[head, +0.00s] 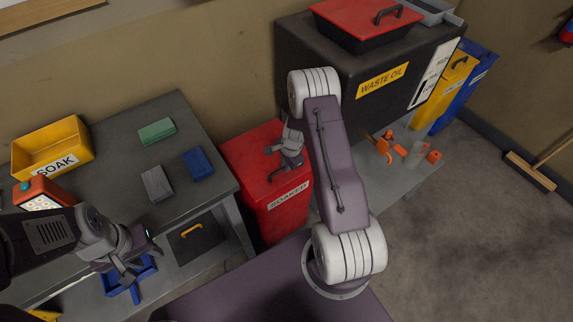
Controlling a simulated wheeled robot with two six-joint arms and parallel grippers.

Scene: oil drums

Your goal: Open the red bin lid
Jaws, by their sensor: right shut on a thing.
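The red bin (289,217) with the "SOAKED" label stands on the floor in the middle of the head view, between the workbench and the black tank. Its red lid (247,158) lies flat on top and looks closed. My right gripper (273,164) is over the lid, shut on what looks like its handle. The jaws and wrist hide most of the handle. My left gripper (128,276) is low at the left, in front of the bench and away from the bin. I cannot make out its jaw gap.
The grey workbench (105,125) holds a yellow "SOAK" bin (52,145) and several coloured blocks. The black "WASTE OIL" tank (340,75) carries a red-lidded tray (366,18). Yellow and blue bins stand at right. Floor at right is mostly clear; a broom (530,171) lies there.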

